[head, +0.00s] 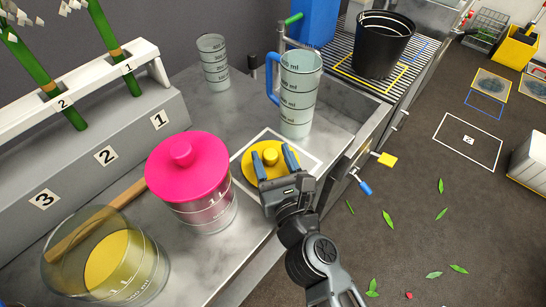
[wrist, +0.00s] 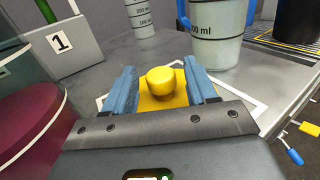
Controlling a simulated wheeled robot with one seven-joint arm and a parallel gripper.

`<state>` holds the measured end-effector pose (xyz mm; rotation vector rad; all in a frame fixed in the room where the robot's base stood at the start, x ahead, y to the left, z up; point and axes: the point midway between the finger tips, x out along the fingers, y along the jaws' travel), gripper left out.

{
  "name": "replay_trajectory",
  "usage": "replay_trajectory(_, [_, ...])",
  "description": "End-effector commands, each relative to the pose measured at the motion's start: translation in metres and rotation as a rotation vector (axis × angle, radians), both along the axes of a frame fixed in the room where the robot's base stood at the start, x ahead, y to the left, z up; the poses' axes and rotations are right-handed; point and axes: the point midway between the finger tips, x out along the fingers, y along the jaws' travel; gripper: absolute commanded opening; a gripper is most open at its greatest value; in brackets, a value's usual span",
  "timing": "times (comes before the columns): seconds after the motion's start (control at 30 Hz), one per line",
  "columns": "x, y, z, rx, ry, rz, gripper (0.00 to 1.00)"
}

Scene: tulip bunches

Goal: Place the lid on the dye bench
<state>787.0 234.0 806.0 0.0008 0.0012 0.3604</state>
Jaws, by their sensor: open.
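A yellow lid (head: 252,172) with a round yellow knob (head: 270,155) lies on the grey marble bench (head: 245,110), within a white outlined square (head: 312,160). My gripper (head: 274,158) is open, with its blue fingers on either side of the knob. In the wrist view the knob (wrist: 160,80) sits between the two fingers, with a gap on each side. The yellow plate of the lid (wrist: 165,103) shows below it, partly hidden by my gripper. A second lid, pink with a knob (head: 185,165), sits on a clear jar to the left.
A measuring jug with a blue handle (head: 298,95) stands just behind the lid. A graduated beaker (head: 213,62) is farther back. A glass pot of yellow liquid (head: 120,265) with a wooden handle is front left. A black bucket (head: 380,45) stands on a rack.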

Motion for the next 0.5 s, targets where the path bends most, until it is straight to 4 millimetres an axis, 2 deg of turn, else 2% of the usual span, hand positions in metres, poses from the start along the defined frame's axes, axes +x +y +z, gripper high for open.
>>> replay_trajectory(0.2, [-0.001,0.000,0.018,-0.001,0.000,0.001,0.57])
replay_trajectory(0.27, [-0.014,-0.005,0.009,-0.002,0.003,0.000,0.57])
replay_trajectory(0.5, [-0.060,-0.023,0.009,-0.002,0.002,-0.001,0.57])
